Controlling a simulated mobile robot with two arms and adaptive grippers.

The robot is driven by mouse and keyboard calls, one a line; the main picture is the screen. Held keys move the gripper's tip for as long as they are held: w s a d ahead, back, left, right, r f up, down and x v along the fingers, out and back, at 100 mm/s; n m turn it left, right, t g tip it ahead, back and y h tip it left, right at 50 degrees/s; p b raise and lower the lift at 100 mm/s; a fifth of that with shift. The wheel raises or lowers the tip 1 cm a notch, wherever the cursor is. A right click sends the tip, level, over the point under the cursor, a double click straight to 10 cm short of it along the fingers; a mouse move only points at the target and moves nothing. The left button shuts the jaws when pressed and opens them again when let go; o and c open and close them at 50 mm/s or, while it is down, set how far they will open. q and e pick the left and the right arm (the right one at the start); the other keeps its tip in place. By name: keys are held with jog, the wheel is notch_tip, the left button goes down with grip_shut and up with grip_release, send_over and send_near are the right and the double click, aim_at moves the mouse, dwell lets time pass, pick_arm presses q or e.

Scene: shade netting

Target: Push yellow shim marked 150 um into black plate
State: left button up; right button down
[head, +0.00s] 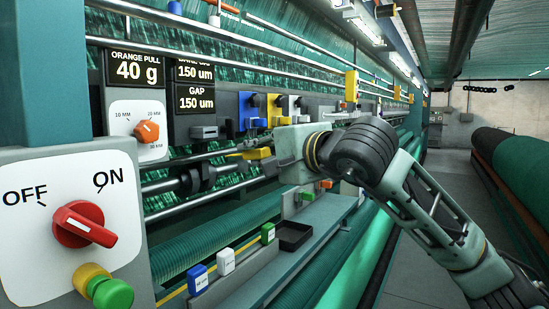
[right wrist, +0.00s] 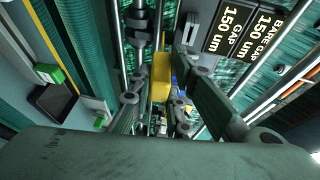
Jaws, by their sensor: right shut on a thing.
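My right gripper (head: 246,155) reaches in from the right to the machine's rail. It is shut on a yellow shim (head: 259,153). In the right wrist view the yellow shim (right wrist: 162,68) stands between the two fingers, close to a grey spindle-like part. Its marking cannot be read. A dark fitting (head: 203,132) sits on the machine to the left of the gripper; I cannot tell whether it is the black plate, or whether the shim touches any plate. My left gripper is not in view.
Blue (head: 198,279), white (head: 226,261) and green (head: 268,233) blocks and a black tray (head: 294,236) sit on the ledge below. A gap display (head: 195,99) reads 150 um. A red switch (head: 84,225) is at the near left. An aisle (head: 440,190) lies open at right.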

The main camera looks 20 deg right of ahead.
jog(key=d+r, duration=0.1)
jog(key=w+r+m+t, duration=0.1)
jog(key=shift+w+d+r+t+b, duration=0.1)
jog(key=shift+d+r+t+b, duration=0.2)
jog(key=shift+d, duration=0.05)
pick_arm(q)
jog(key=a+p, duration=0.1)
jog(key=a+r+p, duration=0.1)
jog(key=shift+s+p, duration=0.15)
jog(key=shift+p, duration=0.15)
pick_arm(e)
jog(key=w+a, duration=0.4)
jog(key=w, duration=0.2)
jog(key=shift+w+a+r, duration=0.2)
jog(key=shift+r, duration=0.1)
pick_arm(q)
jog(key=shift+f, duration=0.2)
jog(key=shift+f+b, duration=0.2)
jog(key=shift+b, duration=0.2)
pick_arm(e)
jog(key=shift+w+a, duration=0.5)
jog(key=shift+w, duration=0.2)
dwell(0.9)
jog(key=shift+w+a, duration=0.1)
dwell(0.3)
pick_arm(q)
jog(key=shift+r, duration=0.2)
pick_arm(e)
jog(key=shift+w+a, duration=0.3)
jog(key=shift+w, duration=0.1)
